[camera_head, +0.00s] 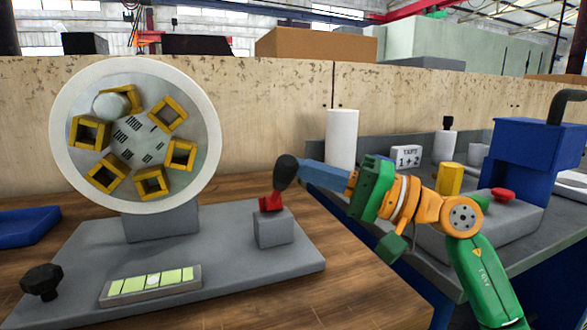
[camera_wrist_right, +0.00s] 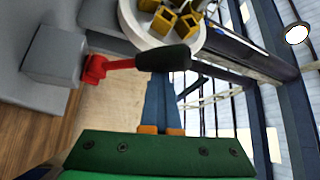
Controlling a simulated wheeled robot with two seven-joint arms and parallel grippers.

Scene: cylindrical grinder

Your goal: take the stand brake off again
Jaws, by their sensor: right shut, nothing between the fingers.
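The stand brake is a red lever (camera_head: 271,202) with a black grip (camera_head: 286,170), mounted on a small grey block (camera_head: 273,228) on the stand's base plate. The lever leans up and slightly right. In the right wrist view the red lever (camera_wrist_right: 105,65) runs from the block to its black grip (camera_wrist_right: 163,58). My right gripper (camera_head: 305,172) comes in from the right, its blue fingers shut and empty. Its fingertips (camera_wrist_right: 159,82) are at the black grip; I cannot tell whether they touch it. My left gripper is not in view.
A large white disc (camera_head: 205,135) with several yellow square holders stands on the grey base plate (camera_head: 230,285). A green level (camera_head: 150,285) and a black knob (camera_head: 42,281) are at the front. A blue machine (camera_head: 535,150) and a white cylinder (camera_head: 341,138) stand right.

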